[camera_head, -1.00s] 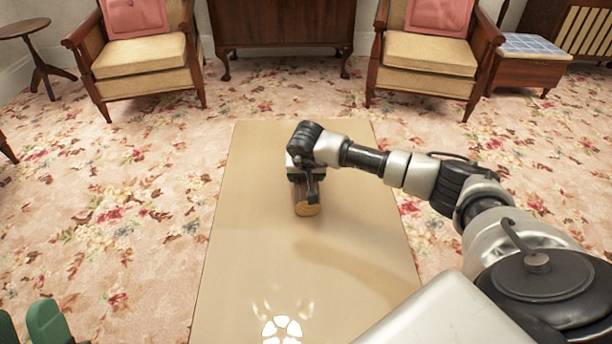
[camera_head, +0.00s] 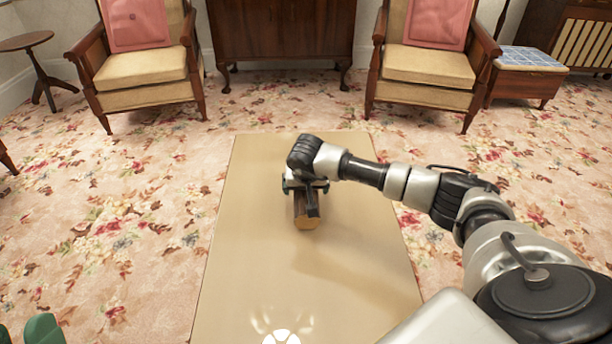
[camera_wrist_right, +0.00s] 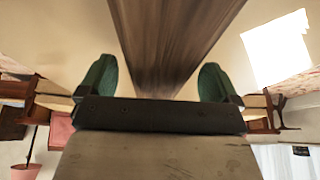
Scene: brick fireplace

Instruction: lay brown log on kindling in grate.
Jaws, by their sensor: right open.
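The brown log (camera_head: 303,222) has dark bark and a pale cut end facing me. It lies on a tan surface, pointing lengthwise along it. My right gripper (camera_head: 306,187) is over the log's far part, with its fingers spread to either side. In the right wrist view the log (camera_wrist_right: 175,40) runs between the green fingertips of the right gripper (camera_wrist_right: 157,78), with a gap on both sides. My left gripper (camera_head: 22,334) shows only as green fingertips, set apart, at the bottom left corner. No grate or kindling is in view.
The long tan tabletop (camera_head: 245,255) is otherwise clear, with bright light spots at its near end. Floral carpet (camera_head: 120,230) surrounds it. Two armchairs (camera_head: 148,62) (camera_head: 428,65) and a dark wooden cabinet (camera_head: 283,35) stand beyond.

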